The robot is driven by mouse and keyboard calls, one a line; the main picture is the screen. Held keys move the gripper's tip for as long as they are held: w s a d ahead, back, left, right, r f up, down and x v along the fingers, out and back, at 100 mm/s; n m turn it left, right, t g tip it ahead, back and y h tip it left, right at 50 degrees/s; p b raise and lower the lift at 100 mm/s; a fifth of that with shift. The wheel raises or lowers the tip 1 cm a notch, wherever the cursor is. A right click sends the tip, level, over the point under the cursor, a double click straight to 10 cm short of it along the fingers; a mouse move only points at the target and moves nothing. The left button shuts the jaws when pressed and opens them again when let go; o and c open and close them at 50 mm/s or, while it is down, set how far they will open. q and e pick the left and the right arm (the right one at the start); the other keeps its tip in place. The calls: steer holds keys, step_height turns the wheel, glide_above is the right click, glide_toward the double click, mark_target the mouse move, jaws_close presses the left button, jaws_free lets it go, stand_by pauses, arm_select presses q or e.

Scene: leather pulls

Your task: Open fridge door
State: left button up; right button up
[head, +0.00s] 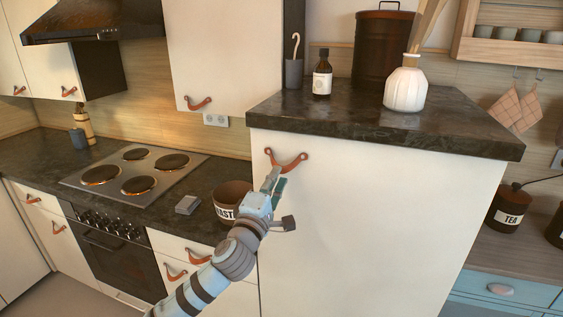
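The fridge door (385,215) is the cream front panel under a dark stone top, and it looks closed, flush with its cabinet. Its brown leather pull (293,161) is a curved strap near the panel's upper left corner. My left gripper (272,179) reaches up from below, with its fingertips at the pull's lower middle. They overlap the strap in the picture; I cannot tell whether they grip it or only touch it. The fingers are small and partly hidden by the gripper body. My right gripper is out of view.
On the stone top (380,127) stand a brown bottle (322,74), a white vase (405,90) and a dark canister (382,45). Left of the fridge are a round labelled tin (230,198), a small grey box (188,205) and a hob (135,172). A wall cabinet (225,55) hangs above.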

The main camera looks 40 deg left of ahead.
arm_select(q)
steer(key=p+x, duration=0.1)
steer(key=x, duration=0.3)
steer(key=shift+w+r, duration=0.2)
steer(key=shift+w, duration=0.2)
steer(key=shift+a, duration=0.1)
jaws_close()
